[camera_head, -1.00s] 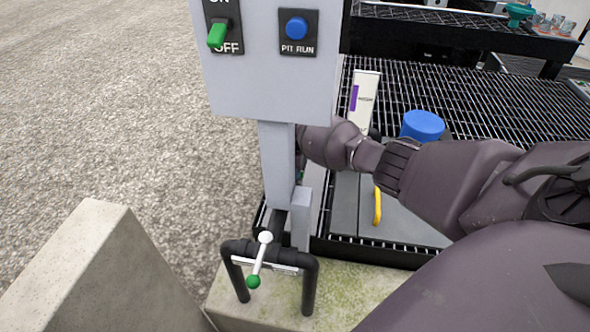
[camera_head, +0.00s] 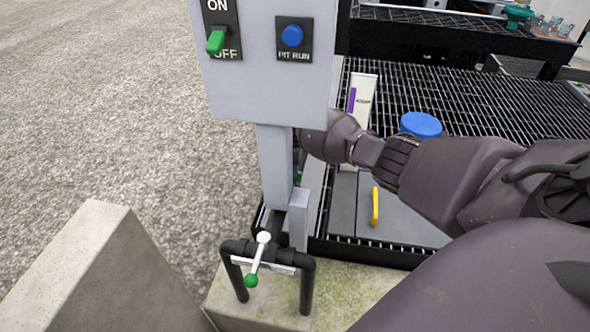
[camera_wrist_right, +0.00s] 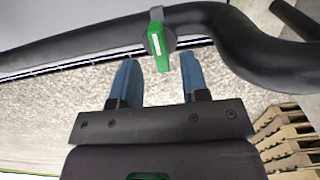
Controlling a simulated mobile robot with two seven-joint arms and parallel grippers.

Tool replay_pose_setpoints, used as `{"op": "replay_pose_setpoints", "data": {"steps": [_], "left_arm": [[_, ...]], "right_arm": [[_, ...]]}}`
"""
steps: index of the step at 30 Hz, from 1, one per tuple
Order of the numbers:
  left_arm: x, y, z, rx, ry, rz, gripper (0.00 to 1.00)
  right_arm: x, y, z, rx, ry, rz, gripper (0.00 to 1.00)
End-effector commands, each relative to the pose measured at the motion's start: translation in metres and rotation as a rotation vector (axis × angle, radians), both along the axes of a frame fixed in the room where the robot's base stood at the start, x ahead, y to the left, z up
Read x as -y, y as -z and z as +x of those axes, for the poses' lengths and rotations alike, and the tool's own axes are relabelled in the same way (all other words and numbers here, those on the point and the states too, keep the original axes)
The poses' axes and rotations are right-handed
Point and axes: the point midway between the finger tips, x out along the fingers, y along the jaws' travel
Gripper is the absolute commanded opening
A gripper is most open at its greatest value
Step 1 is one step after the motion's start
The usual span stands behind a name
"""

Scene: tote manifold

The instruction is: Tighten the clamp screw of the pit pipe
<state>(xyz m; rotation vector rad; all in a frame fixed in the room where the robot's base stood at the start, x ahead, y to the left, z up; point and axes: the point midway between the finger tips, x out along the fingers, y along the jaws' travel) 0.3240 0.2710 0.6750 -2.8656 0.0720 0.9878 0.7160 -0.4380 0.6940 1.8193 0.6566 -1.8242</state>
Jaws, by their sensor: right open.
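In the head view a black pit pipe (camera_head: 308,285) forms a low arch above a concrete block. A clamp screw with a white and green ball-ended bar (camera_head: 258,260) sits on top of it. My right arm reaches across to behind the grey post, which hides its gripper there. In the right wrist view my right gripper (camera_wrist_right: 159,82) is open, with two blue fingers apart and nothing between them. Just beyond the fingertips a green handle (camera_wrist_right: 161,50) hangs from a black pipe (camera_wrist_right: 220,22). I cannot tell whether they touch. My left gripper is out of view.
A grey control box (camera_head: 265,85) on a post (camera_head: 274,160) stands in front of my right arm. A black grating (camera_head: 480,100) with a blue-lidded object (camera_head: 421,124) lies behind. A concrete wall (camera_head: 90,270) is at lower left. Pallets (camera_wrist_right: 292,140) show in the wrist view.

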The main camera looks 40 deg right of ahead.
Motion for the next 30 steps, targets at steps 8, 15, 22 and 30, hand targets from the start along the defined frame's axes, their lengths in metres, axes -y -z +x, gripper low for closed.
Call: {"op": "replay_pose_setpoints", "data": {"steps": [8, 15, 22, 30], "left_arm": [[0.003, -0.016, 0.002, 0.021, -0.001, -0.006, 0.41], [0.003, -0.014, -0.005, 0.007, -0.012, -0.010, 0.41], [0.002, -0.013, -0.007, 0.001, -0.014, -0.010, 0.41], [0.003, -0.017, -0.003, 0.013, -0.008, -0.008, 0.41]], "right_arm": [[0.000, -0.058, 0.002, 0.010, 0.001, -0.001, 0.41], [0.000, -0.075, 0.001, 0.004, 0.002, 0.000, 0.41], [0.000, -0.076, 0.000, 0.000, 0.002, 0.000, 0.41], [0.000, -0.076, 0.000, 0.001, 0.001, 0.000, 0.41]]}}
